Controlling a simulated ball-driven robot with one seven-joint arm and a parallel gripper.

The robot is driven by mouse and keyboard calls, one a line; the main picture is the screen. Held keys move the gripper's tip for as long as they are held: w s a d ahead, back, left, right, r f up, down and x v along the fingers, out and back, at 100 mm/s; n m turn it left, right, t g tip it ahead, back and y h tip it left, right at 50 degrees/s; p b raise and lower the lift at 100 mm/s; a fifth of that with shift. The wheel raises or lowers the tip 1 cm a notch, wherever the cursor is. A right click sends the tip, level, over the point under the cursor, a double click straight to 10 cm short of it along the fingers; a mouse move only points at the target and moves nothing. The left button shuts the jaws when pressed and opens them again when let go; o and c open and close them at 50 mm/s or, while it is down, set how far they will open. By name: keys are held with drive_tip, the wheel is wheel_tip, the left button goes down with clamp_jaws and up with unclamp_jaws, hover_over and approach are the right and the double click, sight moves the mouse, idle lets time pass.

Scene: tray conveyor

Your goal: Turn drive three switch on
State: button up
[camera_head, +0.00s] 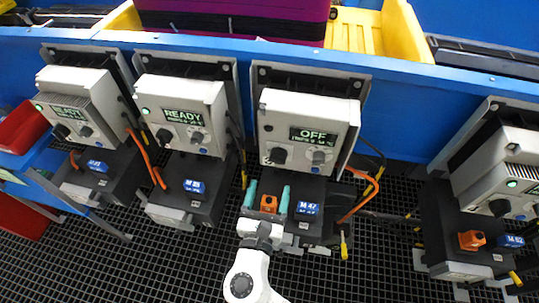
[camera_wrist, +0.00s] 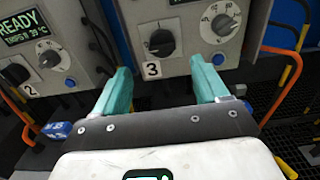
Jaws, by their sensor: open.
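Drive three is a light grey box (camera_head: 309,130) with a dark display reading OFF, on the blue rail in the head view. Its black rotary switch (camera_head: 278,155) sits at the lower left of its face. In the wrist view the black switch (camera_wrist: 161,43) shows just above a label (camera_wrist: 152,70) with the number 3. A grey dial with a number scale (camera_wrist: 222,24) is to its right. My gripper (camera_head: 267,191) is open and empty, below the drive's face. In the wrist view its teal fingers (camera_wrist: 162,72) are spread either side of the switch, apart from it.
Two drives on the left (camera_head: 72,98) (camera_head: 184,108) show READY with green lights. Another drive (camera_head: 497,175) stands at the right with a green light. An orange block (camera_head: 268,203) is on the base under drive three. Orange cables (camera_head: 360,205) hang right of drive three.

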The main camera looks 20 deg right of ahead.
sight(277, 162)
drive_tip(key=x, duration=1)
drive_tip(key=shift+s+p, duration=0.1)
drive_tip(key=shift+p, duration=0.2)
drive_tip(key=c, duration=1.1)
